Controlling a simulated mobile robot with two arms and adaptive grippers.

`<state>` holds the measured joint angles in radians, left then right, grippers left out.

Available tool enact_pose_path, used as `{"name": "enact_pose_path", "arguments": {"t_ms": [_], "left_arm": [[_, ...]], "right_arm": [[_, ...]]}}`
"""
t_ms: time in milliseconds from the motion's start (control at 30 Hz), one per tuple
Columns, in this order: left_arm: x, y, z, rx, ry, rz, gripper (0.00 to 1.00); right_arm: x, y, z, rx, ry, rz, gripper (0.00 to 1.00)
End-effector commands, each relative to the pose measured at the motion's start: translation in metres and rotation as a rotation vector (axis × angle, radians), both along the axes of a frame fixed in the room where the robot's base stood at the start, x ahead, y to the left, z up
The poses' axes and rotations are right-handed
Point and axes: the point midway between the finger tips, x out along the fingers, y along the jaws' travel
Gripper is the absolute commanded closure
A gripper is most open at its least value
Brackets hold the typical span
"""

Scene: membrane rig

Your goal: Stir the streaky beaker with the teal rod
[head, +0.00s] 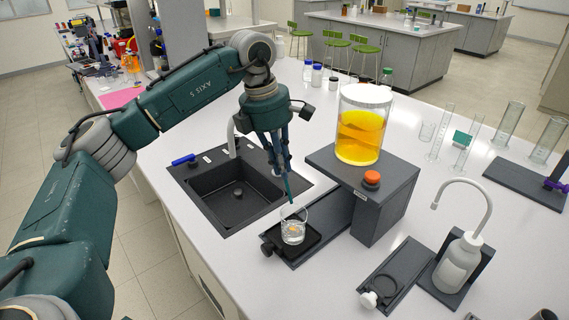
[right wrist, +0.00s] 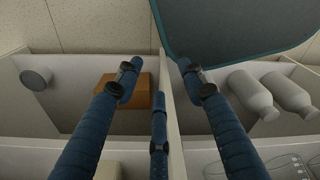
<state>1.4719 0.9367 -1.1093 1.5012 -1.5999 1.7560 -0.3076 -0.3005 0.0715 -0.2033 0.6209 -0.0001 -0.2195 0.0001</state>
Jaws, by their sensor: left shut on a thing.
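The beaker (head: 292,234) is small and clear, with a pale, yellowish streaked content. It stands on a black plate at the front of a low dark base. My left gripper (head: 285,163) is above it, shut on the teal rod (head: 288,187). The rod points down, slightly tilted, and its lower end is at the beaker's mouth; I cannot tell how far inside it is. My right gripper (right wrist: 158,88) shows in the right wrist view, its fingers spread and nothing between them.
A tank of yellow liquid (head: 361,128) stands on a dark block with an orange knob (head: 372,178), right of the beaker. A black sink (head: 238,192) is to the left. A white wash bottle (head: 457,262) stands at right. The right wrist view shows bins with white bottles (right wrist: 287,94).

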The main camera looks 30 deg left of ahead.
Motion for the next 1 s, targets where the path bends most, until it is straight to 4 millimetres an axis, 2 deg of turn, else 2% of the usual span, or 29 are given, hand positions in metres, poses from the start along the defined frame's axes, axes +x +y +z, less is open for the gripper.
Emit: {"name": "enact_pose_path", "arguments": {"t_ms": [33, 333, 1000], "left_arm": [[-0.001, 0.002, -0.008, 0.000, 0.000, 0.001, 1.00], [-0.008, 0.009, -0.030, 0.000, 0.001, 0.000, 1.00], [0.000, 0.000, -0.081, -0.001, 0.001, -0.001, 1.00]], "right_arm": [[0.000, -0.002, -0.007, -0.002, 0.001, 0.001, 0.60], [-0.001, -0.010, -0.027, -0.012, 0.002, 0.001, 0.60], [-0.001, -0.011, -0.057, -0.013, 0.001, -0.001, 0.60]]}}
